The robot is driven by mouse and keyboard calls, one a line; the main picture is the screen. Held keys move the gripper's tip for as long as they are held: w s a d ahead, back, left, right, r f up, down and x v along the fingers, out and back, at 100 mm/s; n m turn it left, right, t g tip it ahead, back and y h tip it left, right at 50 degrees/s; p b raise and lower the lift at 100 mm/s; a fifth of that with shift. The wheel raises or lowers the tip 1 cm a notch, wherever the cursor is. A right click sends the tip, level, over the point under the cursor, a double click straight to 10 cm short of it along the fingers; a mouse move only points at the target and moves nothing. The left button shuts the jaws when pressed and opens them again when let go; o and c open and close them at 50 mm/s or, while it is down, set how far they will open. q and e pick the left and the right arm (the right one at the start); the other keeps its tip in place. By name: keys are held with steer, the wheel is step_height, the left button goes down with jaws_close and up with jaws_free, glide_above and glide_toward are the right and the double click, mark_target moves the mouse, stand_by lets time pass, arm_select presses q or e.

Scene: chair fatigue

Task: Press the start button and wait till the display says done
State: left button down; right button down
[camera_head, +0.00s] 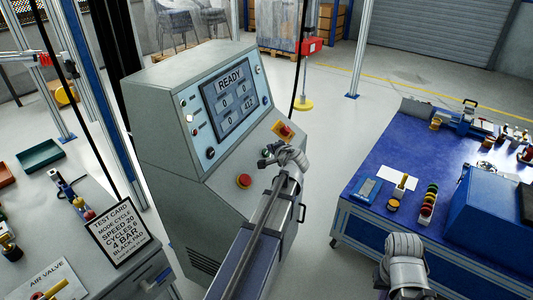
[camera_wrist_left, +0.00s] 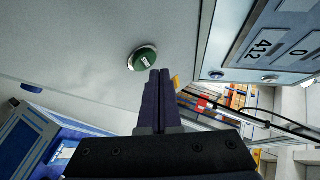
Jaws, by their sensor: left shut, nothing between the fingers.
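The grey console (camera_head: 180,110) has a tilted display (camera_head: 232,98) that reads READY, with number boxes below it, one showing 412. In the left wrist view a green round button (camera_wrist_left: 143,60) with a white mark sits on the pale panel. My left gripper (camera_wrist_left: 160,72) is shut and empty, its fingertips just beside the button's lower right edge in that view; I cannot tell whether they touch it. In the head view my left gripper (camera_head: 265,156) is over the console's sloping lower panel and hides the green button.
A red button (camera_head: 244,181) and a red knob on a yellow plate (camera_head: 284,130) flank the gripper on the panel. A test card (camera_head: 118,232) stands on the left bench. A blue workbench (camera_head: 390,155) is at the right, with open floor between.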

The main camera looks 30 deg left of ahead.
arm_select(q)
steer(key=shift+a+f, duration=0.1)
steer(key=shift+f, duration=0.05)
steer(key=shift+a+f+b, duration=0.15)
steer(key=shift+f+b, duration=0.05)
steer(key=shift+b, duration=0.15)
steer(key=shift+a+f+b, duration=0.2)
steer(key=shift+f+b, duration=0.15)
stand_by(0.6)
steer(key=shift+r, duration=0.15)
steer(key=shift+d+r+p, duration=0.45)
steer(key=shift+r+p, duration=0.1)
steer(key=shift+p, duration=0.15)
steer(key=d+r+p, duration=0.1)
steer(key=r+p, duration=0.1)
steer(key=r, duration=0.1)
steer(key=d+r+p, duration=0.1)
steer(key=p, duration=0.1)
steer(key=shift+w+d+r, duration=0.15)
steer(key=shift+d, duration=0.2)
